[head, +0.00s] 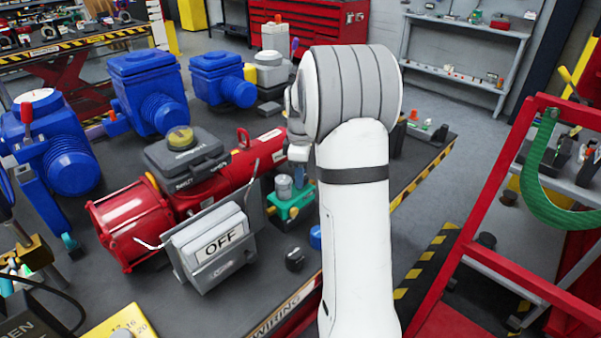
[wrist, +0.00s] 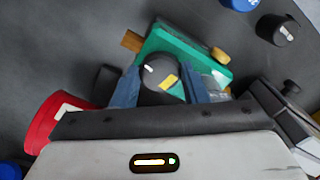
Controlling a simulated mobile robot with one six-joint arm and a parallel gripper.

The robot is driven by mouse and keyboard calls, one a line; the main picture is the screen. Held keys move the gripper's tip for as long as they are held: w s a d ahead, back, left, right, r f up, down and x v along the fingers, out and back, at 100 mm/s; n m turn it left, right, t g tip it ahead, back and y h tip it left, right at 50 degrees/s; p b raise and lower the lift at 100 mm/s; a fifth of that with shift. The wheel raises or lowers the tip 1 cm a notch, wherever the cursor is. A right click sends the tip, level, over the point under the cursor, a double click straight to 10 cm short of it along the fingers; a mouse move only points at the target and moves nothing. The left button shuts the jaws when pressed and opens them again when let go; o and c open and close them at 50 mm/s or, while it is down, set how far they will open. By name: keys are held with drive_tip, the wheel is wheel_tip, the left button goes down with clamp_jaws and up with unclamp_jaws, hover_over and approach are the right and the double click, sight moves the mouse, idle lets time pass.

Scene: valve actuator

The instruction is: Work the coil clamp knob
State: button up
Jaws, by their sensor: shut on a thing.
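The coil clamp knob (wrist: 160,76) is a dark round knob with a yellow mark, seen in the wrist view on a green valve body (wrist: 185,47). My gripper (wrist: 162,70) has its two blue fingers on either side of the knob and is shut on it. In the head view the green valve body (head: 296,208) sits on the dark bench with a grey cylinder (head: 284,187) on it. My white arm reaches over beside it, and the knob is hidden there. The lower part of the knob is hidden by my gripper in the wrist view.
A black knob (head: 294,259) and a blue cap (head: 315,238) are in front. Blue actuators (head: 150,92) stand behind. A red cart frame (head: 490,200) is at right.

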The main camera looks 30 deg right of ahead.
drive_tip(key=m, duration=0.7)
drive_tip(key=shift+m, duration=0.3)
drive_tip(key=m, duration=0.4)
drive_tip(key=shift+m, duration=0.3)
drive_tip(key=m, duration=0.3)
drive_tip(key=shift+a+m+p, duration=0.1)
drive_tip(key=shift+m+p, duration=0.2)
drive_tip(key=m, duration=1.2)
drive_tip(key=shift+m, duration=2.2)
